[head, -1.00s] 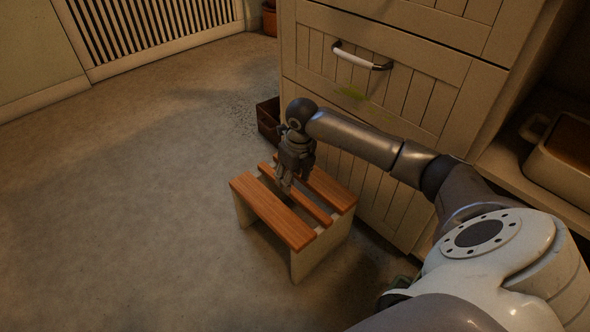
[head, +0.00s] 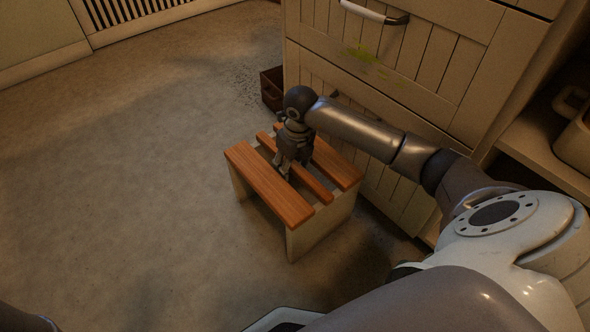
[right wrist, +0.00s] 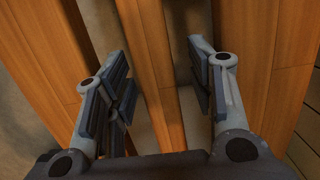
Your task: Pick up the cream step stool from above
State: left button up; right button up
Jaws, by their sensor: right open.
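The cream step stool (head: 318,230) stands upright on the floor, with cream side panels and three orange-brown wooden slats on top. My right gripper (head: 284,172) points down over the slats from above. In the right wrist view the fingers of my right gripper (right wrist: 160,75) are open, one on each side of the stool's middle slat (right wrist: 150,45), over the gaps beside it. Whether the fingers touch the slat I cannot tell. The outer slats (right wrist: 50,60) lie outside the fingers. My left gripper is not in view.
A cream drawer cabinet (head: 420,70) with a metal-and-white handle (head: 375,12) stands close behind and right of the stool. A small dark brown box (head: 271,90) sits on the floor behind it. The floor (head: 110,190) to the left is clear.

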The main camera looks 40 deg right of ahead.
jog(key=c, duration=0.9)
jog(key=shift+w+r, duration=0.1)
jog(key=shift+r, duration=0.1)
jog(key=shift+c, duration=1)
